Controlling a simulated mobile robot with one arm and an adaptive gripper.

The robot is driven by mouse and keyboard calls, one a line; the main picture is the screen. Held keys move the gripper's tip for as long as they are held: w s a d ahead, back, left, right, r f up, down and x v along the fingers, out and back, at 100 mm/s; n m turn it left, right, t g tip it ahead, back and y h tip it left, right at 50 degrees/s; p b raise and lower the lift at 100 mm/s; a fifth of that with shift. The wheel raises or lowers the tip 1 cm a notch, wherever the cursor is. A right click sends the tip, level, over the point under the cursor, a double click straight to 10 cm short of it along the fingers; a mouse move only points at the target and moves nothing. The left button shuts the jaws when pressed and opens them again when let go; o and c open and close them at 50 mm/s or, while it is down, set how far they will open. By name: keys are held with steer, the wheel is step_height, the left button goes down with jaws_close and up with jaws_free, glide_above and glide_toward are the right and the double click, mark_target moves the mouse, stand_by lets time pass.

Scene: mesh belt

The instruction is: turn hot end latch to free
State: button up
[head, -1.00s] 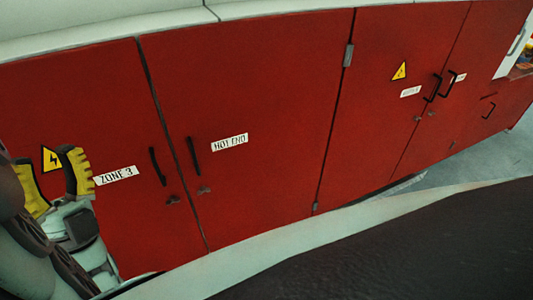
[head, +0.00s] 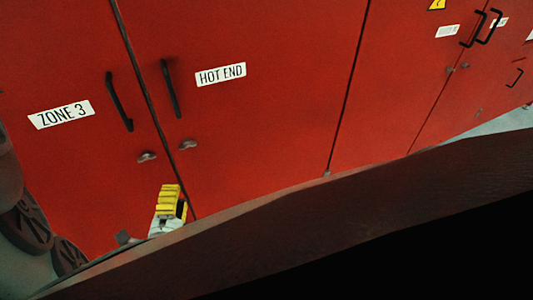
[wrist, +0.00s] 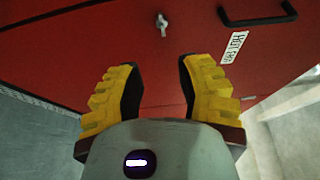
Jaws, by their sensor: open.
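The hot end latch (head: 188,144) is a small grey turn-latch on the red hot end door (head: 255,135), below that door's black handle (head: 171,88) and the HOT END label (head: 220,75). In the wrist view the latch (wrist: 162,25) sits at the top, beyond the fingertips and roughly in line with the gap between them. My gripper (wrist: 157,68) has yellow ribbed fingers, spread apart with nothing between them. In the head view my gripper (head: 171,200) shows small, below the latch and apart from it; its lower part is hidden by the dark edge in front.
The ZONE 3 door (head: 62,115) is just left, with its own handle (head: 119,102) and similar latch (head: 147,156). More red doors with handles (head: 488,27) stand to the right. In the wrist view, grey floor (wrist: 40,130) is open on the left.

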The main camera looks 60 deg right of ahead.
mark_target(187, 148)
steer(key=b+x, duration=0.1)
steer(key=x, duration=1.4)
steer(key=shift+d+r, duration=0.1)
steer(key=shift+d, duration=0.05)
steer(key=shift+o, duration=0.2)
jaws_close()
